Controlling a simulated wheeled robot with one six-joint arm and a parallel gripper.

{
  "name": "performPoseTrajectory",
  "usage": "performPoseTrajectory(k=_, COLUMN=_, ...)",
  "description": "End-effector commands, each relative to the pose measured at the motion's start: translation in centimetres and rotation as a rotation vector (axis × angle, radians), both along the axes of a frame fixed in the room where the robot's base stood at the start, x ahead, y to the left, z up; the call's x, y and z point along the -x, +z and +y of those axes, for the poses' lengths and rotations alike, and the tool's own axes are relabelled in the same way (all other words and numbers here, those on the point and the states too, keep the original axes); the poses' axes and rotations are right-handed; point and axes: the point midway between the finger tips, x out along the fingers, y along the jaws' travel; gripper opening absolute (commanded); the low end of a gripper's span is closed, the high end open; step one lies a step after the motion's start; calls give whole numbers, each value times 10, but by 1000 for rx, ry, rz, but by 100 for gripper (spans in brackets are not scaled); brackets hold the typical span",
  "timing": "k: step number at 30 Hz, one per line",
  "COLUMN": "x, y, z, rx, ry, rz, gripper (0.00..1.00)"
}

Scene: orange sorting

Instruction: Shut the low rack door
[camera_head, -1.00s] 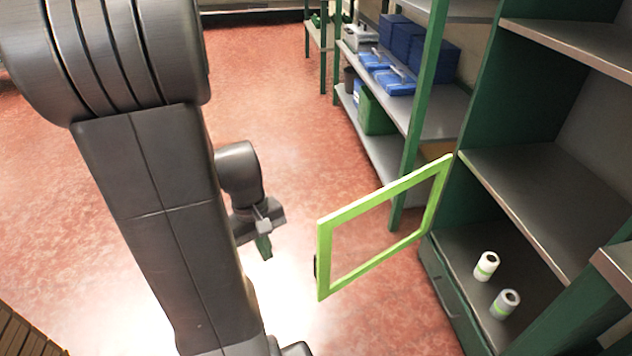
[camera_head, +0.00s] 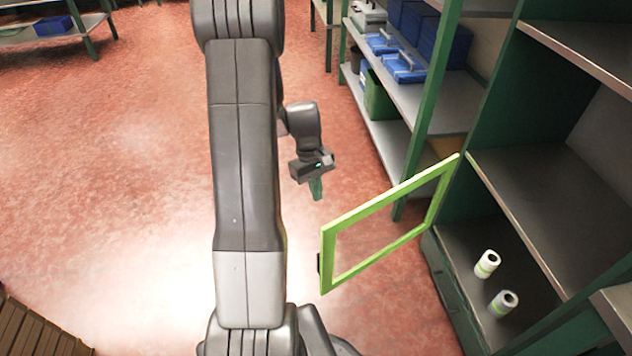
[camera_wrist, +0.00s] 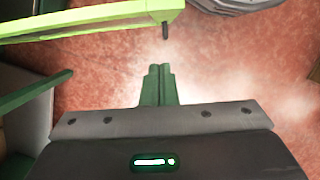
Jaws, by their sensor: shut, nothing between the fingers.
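The low rack door is a bright green open frame (camera_head: 378,211) hinged on the dark green rack (camera_head: 465,290). It stands swung open, sticking out to the left over the floor. The door also shows at the top left of the wrist view (camera_wrist: 90,22), with a small dark handle (camera_wrist: 165,31) at its end. My gripper (camera_head: 317,196) is shut and empty, fingers pointing down, just left of and behind the door's free end in the head view. In the wrist view the green fingers (camera_wrist: 158,72) are together, apart from the door and its handle.
A grey shelf with blue boxes (camera_head: 405,68) stands behind the door. Open red floor (camera_head: 130,180) lies to the left. A slatted wooden thing (camera_head: 35,330) is at bottom left.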

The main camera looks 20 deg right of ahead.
Motion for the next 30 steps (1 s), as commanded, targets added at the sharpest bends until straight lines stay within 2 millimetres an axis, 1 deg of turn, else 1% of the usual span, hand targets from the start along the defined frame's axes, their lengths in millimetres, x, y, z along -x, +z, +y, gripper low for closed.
performPoseTrajectory(k=1, x=4, y=-15, z=0, rx=-1, ry=0, rz=3, gripper=0)
performPoseTrajectory(k=4, x=9, y=-35, z=-1, rx=-2, ry=-2, rz=4, gripper=0)
performPoseTrajectory(k=6, x=13, y=-44, z=-3, rx=-1, ry=-2, rz=1, gripper=0)
performPoseTrajectory(k=7, x=20, y=-41, z=-4, rx=0, ry=-4, rz=0, gripper=0)
performPoseTrajectory(k=10, x=34, y=-40, z=-7, rx=1, ry=-3, rz=-1, gripper=0)
performPoseTrajectory(k=15, x=47, y=-39, z=-9, rx=0, ry=-1, rz=0, gripper=0)
performPoseTrajectory(k=30, x=51, y=-39, z=-11, rx=1, ry=1, rz=-1, gripper=0)
